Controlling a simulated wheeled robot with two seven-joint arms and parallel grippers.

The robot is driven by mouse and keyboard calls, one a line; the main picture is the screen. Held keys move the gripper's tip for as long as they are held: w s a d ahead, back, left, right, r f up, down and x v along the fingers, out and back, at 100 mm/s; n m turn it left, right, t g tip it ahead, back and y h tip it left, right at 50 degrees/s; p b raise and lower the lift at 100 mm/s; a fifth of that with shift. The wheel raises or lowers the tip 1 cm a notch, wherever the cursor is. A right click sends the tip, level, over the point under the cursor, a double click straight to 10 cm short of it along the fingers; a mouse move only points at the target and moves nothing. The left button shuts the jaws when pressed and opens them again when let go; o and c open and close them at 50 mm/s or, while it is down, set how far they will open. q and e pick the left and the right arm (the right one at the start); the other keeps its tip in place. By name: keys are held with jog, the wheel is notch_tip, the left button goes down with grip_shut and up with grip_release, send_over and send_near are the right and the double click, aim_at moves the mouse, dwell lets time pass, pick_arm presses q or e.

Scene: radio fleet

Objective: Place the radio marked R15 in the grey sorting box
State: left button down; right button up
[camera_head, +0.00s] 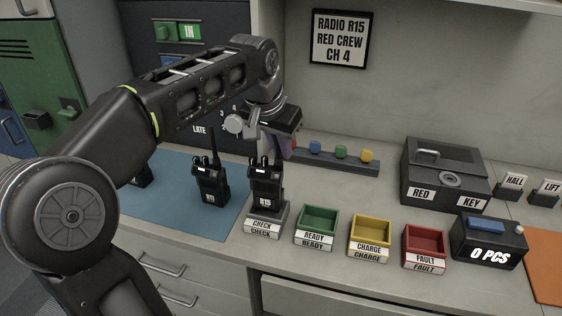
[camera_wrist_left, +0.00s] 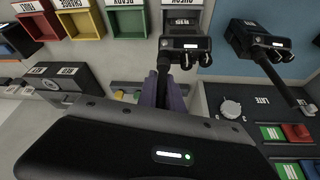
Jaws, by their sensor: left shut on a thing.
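The radio marked R15 (camera_head: 265,190) is black and upright, at the grey CHECK box (camera_head: 267,219). Its lower end is at the box's opening; I cannot tell whether it rests on the bottom. My left gripper (camera_head: 280,145) is above the radio, shut on its antenna. In the left wrist view the R15 radio (camera_wrist_left: 186,45) shows with its antenna running between the purple-grey fingers (camera_wrist_left: 165,92). The grey box (camera_wrist_left: 180,17) is partly hidden behind it there. My right gripper is not in view.
Another radio (camera_head: 210,187) stands left on the blue mat (camera_head: 170,215). Green (camera_head: 317,222), yellow (camera_head: 370,234) and red (camera_head: 424,244) boxes stand to the right of the grey box. A block strip (camera_head: 335,162) and a RED KEY box (camera_head: 440,185) lie behind.

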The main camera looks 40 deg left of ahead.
pick_arm(q)
jog(key=shift+f, duration=1.9)
jog(key=c, duration=1.5)
grip_release()
jog(key=shift+r, duration=0.2)
jog(key=v, duration=1.2)
jog(key=shift+b, duration=0.45)
jog(key=shift+s+d+f, duration=0.1)
jog(key=shift+f, duration=0.05)
